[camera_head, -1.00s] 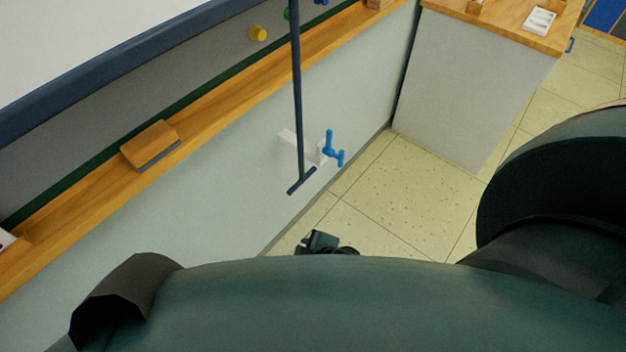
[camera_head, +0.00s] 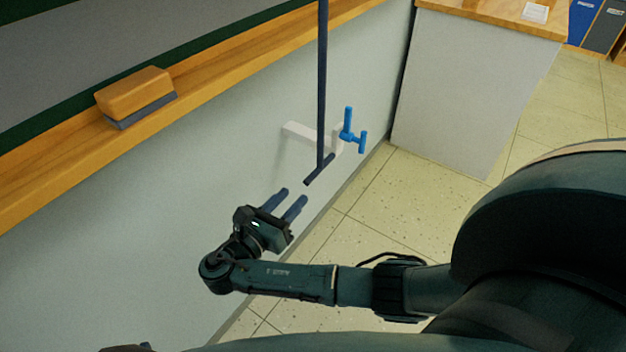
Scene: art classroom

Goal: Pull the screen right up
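A thin dark blue pull rod (camera_head: 322,90) hangs down from the top edge in front of the pale wall. It ends in a short crossbar handle (camera_head: 319,170). The screen itself is out of view. My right gripper (camera_head: 291,197) is below and to the left of the handle, its two fingers pointing up toward it. The fingers are apart with nothing between them, and a gap shows between them and the handle. My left gripper is not in view.
A white wall bracket (camera_head: 300,133) with a blue crank-like handle (camera_head: 349,127) is close behind the rod. A wooden ledge (camera_head: 222,85) with an eraser (camera_head: 135,96) runs along the wall. A cabinet (camera_head: 468,90) stands at the back right. The floor (camera_head: 400,205) between is clear.

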